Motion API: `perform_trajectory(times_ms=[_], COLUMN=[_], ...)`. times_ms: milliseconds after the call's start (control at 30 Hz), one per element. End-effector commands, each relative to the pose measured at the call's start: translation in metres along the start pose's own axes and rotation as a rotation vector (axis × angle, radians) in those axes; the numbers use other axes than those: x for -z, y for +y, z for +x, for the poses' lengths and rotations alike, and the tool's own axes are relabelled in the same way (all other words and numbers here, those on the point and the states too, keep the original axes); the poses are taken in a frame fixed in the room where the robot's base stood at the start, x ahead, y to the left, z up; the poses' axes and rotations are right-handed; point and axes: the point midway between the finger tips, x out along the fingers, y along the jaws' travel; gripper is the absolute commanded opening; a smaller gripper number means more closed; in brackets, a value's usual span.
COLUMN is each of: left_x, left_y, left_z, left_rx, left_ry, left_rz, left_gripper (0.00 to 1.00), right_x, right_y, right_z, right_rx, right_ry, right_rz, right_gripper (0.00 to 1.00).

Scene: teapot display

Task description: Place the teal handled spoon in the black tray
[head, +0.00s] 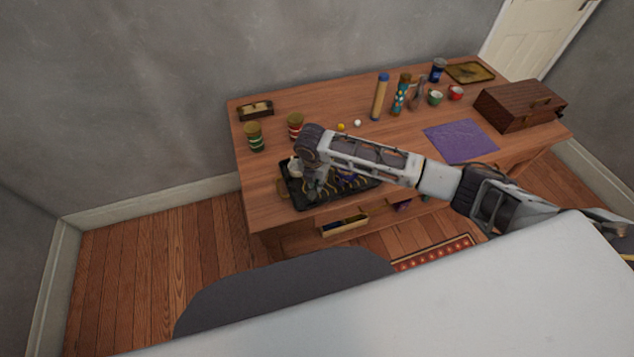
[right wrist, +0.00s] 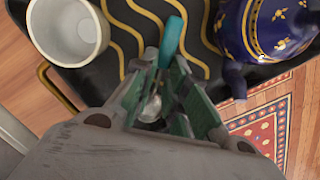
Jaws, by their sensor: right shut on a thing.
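The black tray (head: 304,200) with gold wavy lines lies at the front left of the wooden table; its surface also shows in the right wrist view (right wrist: 187,67). My right gripper (right wrist: 160,85) is shut on the teal handled spoon. The spoon's teal handle (right wrist: 171,38) points away over the tray, and its metal bowl shows between the fingers. In the head view my right gripper (head: 312,184) is over the tray, and I cannot make out the spoon there. Whether the spoon touches the tray is unclear. My left gripper is not in view.
A white cup (right wrist: 68,32) and a blue and gold teapot (right wrist: 262,28) stand on the tray either side of the gripper. Two striped canisters (head: 255,137) stand behind the tray. A purple cloth (head: 460,141) and wooden chest (head: 518,106) are at right.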

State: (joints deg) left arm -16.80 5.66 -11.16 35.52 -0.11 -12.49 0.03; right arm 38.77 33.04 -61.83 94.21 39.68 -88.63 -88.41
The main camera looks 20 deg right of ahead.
Motion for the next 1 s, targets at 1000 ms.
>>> perform_trajectory(times_ms=[1000], left_x=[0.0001], left_y=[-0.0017], left_z=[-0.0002], left_rx=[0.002], left_ry=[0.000], left_rz=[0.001], left_gripper=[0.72], right_x=[0.0018], right_y=[-0.0001], right_z=[0.0130], right_rx=[0.000], right_ry=[-0.001], right_rz=[0.000], right_gripper=[0.36])
